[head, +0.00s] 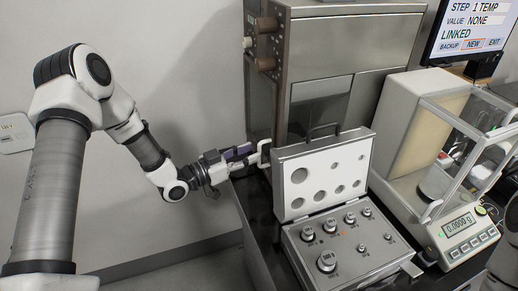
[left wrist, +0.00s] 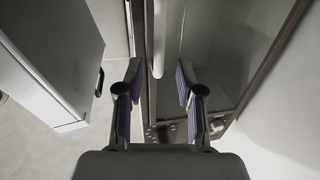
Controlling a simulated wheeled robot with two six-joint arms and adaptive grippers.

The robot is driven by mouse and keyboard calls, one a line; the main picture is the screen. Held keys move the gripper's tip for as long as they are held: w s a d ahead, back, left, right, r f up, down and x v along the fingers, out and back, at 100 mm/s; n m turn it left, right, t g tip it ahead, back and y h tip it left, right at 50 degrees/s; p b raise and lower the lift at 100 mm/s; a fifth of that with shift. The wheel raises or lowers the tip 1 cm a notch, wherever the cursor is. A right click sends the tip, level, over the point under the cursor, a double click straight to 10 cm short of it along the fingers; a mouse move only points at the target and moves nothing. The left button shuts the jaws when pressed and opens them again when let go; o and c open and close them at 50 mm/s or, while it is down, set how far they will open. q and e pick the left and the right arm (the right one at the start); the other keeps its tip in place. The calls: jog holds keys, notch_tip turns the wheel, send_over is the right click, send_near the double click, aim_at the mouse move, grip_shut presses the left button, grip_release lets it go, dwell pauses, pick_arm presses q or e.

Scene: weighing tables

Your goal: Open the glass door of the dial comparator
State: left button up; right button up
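The dial comparator (head: 345,38) is the tall metal cabinet at the back centre, with brown knobs on its left side. Its framed glass door (left wrist: 225,45) shows in the left wrist view and looks shut, facing left in the head view. A pale upright handle (head: 265,152) stands out low on that side; it also shows in the left wrist view (left wrist: 158,40). My left gripper (head: 247,152) is at the handle. Its fingers (left wrist: 159,82) are spread apart, with the handle in line with the gap; contact cannot be made out.
An open weight case (head: 290,232) with several weights stands in front of the comparator. A balance (head: 405,115) with glass panes is at the right, below a monitor (head: 470,30).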

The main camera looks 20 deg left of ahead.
aim_at(259, 164)
pick_arm(q)
jog(key=x, duration=0.4)
jog(key=shift+d+f, duration=0.15)
jog(key=shift+s+a, duration=0.15)
jog(key=shift+a, duration=0.05)
jog(key=shift+d, duration=0.1)
grip_shut()
